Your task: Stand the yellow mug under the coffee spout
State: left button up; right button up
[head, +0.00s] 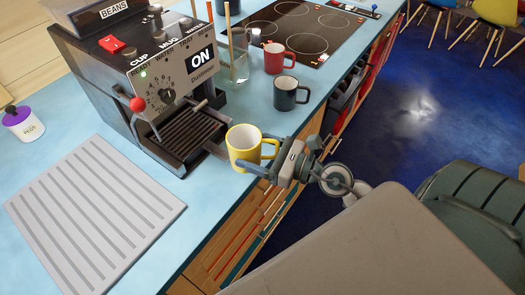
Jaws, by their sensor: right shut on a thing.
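The yellow mug (242,146) is upright at the front edge of the counter, just right of the coffee machine. My right gripper (238,156) reaches in from the right and is shut on the mug, one finger passing in front of its lower side. I cannot tell whether the mug's base touches the counter. The coffee machine (92,66) has its slotted drip tray (188,138) to the left of the mug. The tray carries no cup. The spout above it is hard to make out. My left gripper is out of view.
A black mug (286,95), a red mug (274,58) and a glass with sticks (234,68) stand behind the yellow mug. A hob (306,30) lies farther back. A ribbed grey board (95,215) lies front left, with a purple-lidded jar (24,124) beyond it.

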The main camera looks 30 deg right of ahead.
aim_at(236, 143)
jog(key=shift+w+a+f, duration=0.15)
jog(key=shift+w+a, duration=0.25)
jog(key=shift+w, duration=0.55)
jog(key=shift+w+a+f, duration=0.2)
jog(key=shift+w+a, duration=0.2)
jog(key=shift+w, duration=0.55)
jog(key=shift+w+a+f, duration=0.15)
jog(key=shift+w+a, duration=0.25)
jog(key=shift+w, duration=0.55)
jog(key=shift+w+d+f+p+x, duration=0.15)
jog(key=shift+w+d+x, duration=0.2)
jog(key=shift+x, duration=2.15)
jog(key=shift+w+d+f+p+x, duration=0.15)
jog(key=shift+d+x, duration=0.35)
jog(key=shift+x, duration=2)
jog(key=shift+w+d+f+p+x, duration=0.15)
jog(key=shift+w+d+x, duration=0.25)
jog(key=shift+x, duration=2.05)
jog(key=shift+s, duration=0.1)
jog(key=o, duration=1.3)
jog(key=shift+c, duration=0.2)
jog(key=shift+f, duration=0.1)
jog(key=shift+s, duration=0.15)
jog(key=v, duration=0.9)
